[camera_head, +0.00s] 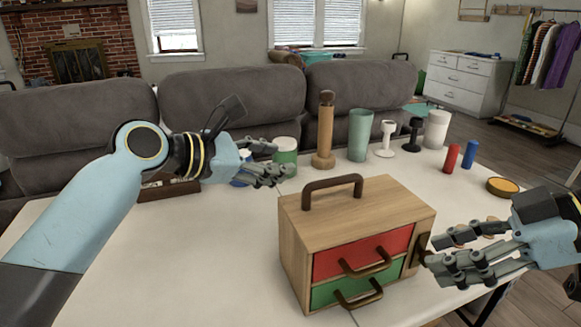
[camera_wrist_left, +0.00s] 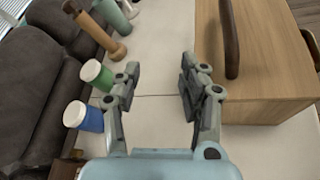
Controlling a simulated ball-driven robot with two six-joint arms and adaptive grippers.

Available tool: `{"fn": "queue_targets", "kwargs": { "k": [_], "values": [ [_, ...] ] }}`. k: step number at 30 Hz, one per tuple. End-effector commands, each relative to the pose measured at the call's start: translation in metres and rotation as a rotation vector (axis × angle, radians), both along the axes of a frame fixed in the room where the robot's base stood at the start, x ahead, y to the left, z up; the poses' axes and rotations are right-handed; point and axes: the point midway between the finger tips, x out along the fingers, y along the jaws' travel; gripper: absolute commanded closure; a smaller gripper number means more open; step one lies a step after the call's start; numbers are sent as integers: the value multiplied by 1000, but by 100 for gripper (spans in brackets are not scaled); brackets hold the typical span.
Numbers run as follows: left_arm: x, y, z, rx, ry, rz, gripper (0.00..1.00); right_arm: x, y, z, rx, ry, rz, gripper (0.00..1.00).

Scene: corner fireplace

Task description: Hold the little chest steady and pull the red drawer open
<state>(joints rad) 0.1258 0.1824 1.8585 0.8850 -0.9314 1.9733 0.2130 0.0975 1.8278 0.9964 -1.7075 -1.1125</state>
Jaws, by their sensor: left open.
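The little wooden chest (camera_head: 295,217) stands on the white table, with a brown carrying handle on top. Its red drawer (camera_head: 340,257) is the upper one and looks shut, with a dark bar handle (camera_head: 366,264). The green drawer (camera_head: 335,291) below also looks shut. My left gripper (camera_head: 275,163) is open and empty, behind and left of the chest, apart from it. In the left wrist view its fingers (camera_wrist_left: 160,68) are spread beside the chest top (camera_wrist_left: 270,70). My right gripper (camera_head: 432,252) looks open, its fingertips close to the chest's right side; contact is unclear.
A green-and-white jar (camera_head: 285,155), a wooden mill (camera_head: 325,135), a teal cup (camera_head: 360,140) and white and black items stand behind the chest. Red (camera_head: 451,158) and blue (camera_head: 469,155) cylinders stand at the right.

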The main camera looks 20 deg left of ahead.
Motion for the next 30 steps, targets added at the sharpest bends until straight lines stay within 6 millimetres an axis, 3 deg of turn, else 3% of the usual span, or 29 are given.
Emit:
{"fn": "queue_targets", "kwargs": {
  "k": [3, 9, 24, 30],
  "values": [
    [-25, -32, 11, -199, 168, -78, 58, 0, 0, 0, 0, 0, 0, 62],
    [-43, -54, 16, -328, 310, -135, 58, 0, 0, 0, 0, 0, 0, 62],
    [1, -117, -12, -334, 318, -137, 58, 0, 0, 0, 0, 0, 0, 62],
    [12, -131, -19, -330, 316, -136, 58, 0, 0, 0, 0, 0, 0, 62]
  ]
}}
